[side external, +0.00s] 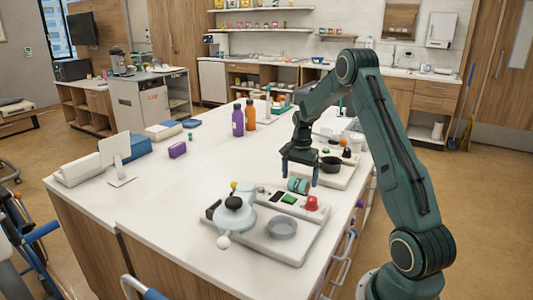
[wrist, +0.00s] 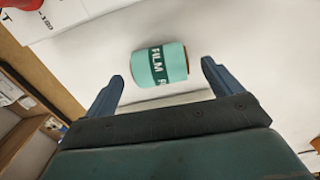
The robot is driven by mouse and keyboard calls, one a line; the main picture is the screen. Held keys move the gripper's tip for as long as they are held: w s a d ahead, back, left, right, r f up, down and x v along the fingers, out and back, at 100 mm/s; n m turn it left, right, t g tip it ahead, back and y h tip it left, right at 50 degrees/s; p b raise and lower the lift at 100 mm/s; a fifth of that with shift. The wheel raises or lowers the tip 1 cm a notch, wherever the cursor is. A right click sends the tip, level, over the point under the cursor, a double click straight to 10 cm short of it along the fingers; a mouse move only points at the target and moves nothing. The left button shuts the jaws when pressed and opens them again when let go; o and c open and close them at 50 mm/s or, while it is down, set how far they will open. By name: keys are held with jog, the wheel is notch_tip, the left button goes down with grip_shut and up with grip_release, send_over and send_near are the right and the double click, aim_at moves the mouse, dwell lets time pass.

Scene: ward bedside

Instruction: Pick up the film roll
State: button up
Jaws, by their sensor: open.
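The film roll (wrist: 158,64) is a teal cylinder with a dark band lettered "FILM". It lies on its side on the white counter in the wrist view, between and just beyond my open fingers. In the side view the film roll (side external: 298,185) lies near the tray's back edge, beneath my gripper (side external: 299,177). My gripper (wrist: 159,82) is open and empty, with blue fingers apart on either side of the roll's line. I cannot tell the exact height of the fingertips above the counter.
Purple (side external: 237,121) and orange (side external: 250,113) bottles stand farther back.

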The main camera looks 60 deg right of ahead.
aim_at(299, 179)
jog(key=shift+f, duration=1.15)
jog(key=c, duration=1.1)
jog(key=shift+c, duration=0.2)
jog(key=shift+r, duration=0.2)
notch_tip(299, 179, up, 20)
jog(key=shift+f, duration=0.15)
